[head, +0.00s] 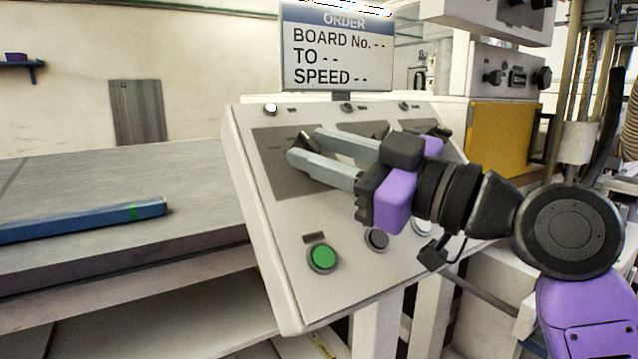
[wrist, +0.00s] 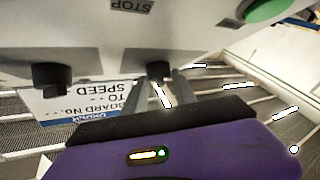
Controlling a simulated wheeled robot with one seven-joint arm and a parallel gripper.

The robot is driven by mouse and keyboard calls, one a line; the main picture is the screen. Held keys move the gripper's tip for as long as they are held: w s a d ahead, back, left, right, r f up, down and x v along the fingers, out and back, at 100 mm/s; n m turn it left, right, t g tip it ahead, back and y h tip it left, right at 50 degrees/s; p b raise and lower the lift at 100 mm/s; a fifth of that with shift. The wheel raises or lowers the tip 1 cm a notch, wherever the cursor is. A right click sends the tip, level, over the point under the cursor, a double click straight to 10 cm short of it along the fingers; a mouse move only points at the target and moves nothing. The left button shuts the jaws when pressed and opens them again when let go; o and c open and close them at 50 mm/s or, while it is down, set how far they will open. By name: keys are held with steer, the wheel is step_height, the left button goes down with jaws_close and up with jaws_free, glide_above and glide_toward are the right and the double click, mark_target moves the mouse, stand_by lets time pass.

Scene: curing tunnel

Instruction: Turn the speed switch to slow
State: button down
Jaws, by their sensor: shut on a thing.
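The sloped control panel (head: 285,225) carries dark plates with knobs. My gripper (head: 305,143) reaches across from the right, its two long grey fingers at the left plate (head: 270,150). They are shut on a small dark knob (head: 306,136), mostly hidden behind them. In the wrist view this knob (wrist: 158,69) sits between the fingers. A second dark knob (wrist: 52,76) stands apart at the left there. The plate labels are too small to read, so I cannot tell by them which knob is the speed switch or where it points.
A sign (head: 338,50) above the panel reads ORDER, BOARD No. --, TO --, SPEED --. A green button (head: 322,257) and a dark button (head: 377,239) lie below the plates. A blue board (head: 90,220) rests on the grey table (head: 110,185) at the left.

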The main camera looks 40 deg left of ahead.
steer(key=n+g, duration=0.2)
steer(key=shift+w+n+h, duration=0.2)
steer(key=shift+n+h, duration=0.1)
steer(key=shift+h, duration=0.1)
steer(key=n+g+h+p, duration=0.1)
steer(key=r+n+g+p, duration=0.1)
steer(key=n+g, duration=0.1)
steer(key=shift+w+a+h, duration=0.1)
steer(key=shift+h, duration=0.3)
steer(key=n+g+h+p, duration=0.1)
steer(key=n+p, duration=0.2)
steer(key=shift+w+g+h, duration=0.15)
steer(key=shift+g+h, duration=0.25)
steer(key=shift+f+n+g+h+p, duration=0.1)
steer(key=shift+n+g+h+p, duration=0.3)
steer(key=shift+n+h+p, duration=0.45)
steer(key=shift+a+f+n, duration=0.1)
steer(key=shift+n, duration=0.15)
steer(key=c, duration=1)
jaws_free()
steer(key=shift+w, duration=0.1)
steer(key=shift+p, duration=0.3)
